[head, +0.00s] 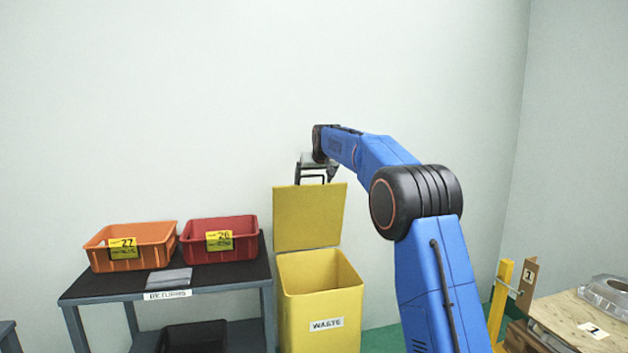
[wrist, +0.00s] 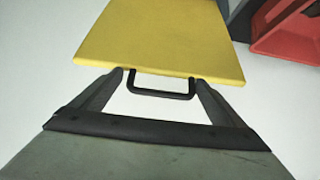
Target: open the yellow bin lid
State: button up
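The yellow bin (head: 318,300), marked WASTE, stands on the floor against the wall. Its mouth is open, and its yellow lid (head: 308,217) stands up at the back edge. The lid also fills the top middle of the wrist view (wrist: 160,38). A black handle (wrist: 162,96) sticks out from the lid's free edge. My gripper (head: 314,178) is at the lid's top edge. In the wrist view its two fingers (wrist: 162,80) are spread apart, one beside each end of the handle. I cannot tell whether they touch it.
Left of the bin is a table (head: 205,277) with an orange crate (head: 130,247), a red crate (head: 220,239) and a grey flat item (head: 169,279). A dark bin (head: 195,337) sits below. A yellow post (head: 500,300) and a wooden pallet top (head: 570,318) are at the right.

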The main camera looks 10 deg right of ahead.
jog(key=shift+s+a+r, duration=0.1)
jog(key=v, duration=1.7)
jog(key=shift+s, duration=0.15)
jog(key=s+f+g, duration=0.1)
jog(key=s+f, duration=0.2)
jog(key=s, duration=0.7)
jog(key=s+f, duration=0.3)
jog(key=s, duration=0.7)
jog(key=s+f+g, duration=0.1)
jog(key=s+f, duration=0.3)
jog(key=s, duration=0.7)
jog(key=s+f+g, duration=0.1)
jog(key=s+f, duration=1.1)
jog(key=s, duration=0.3)
jog(key=s+f+g, duration=0.1)
jog(key=s+f, duration=1.1)
jog(key=s, duration=0.3)
jog(key=shift+s+d, duration=0.35)
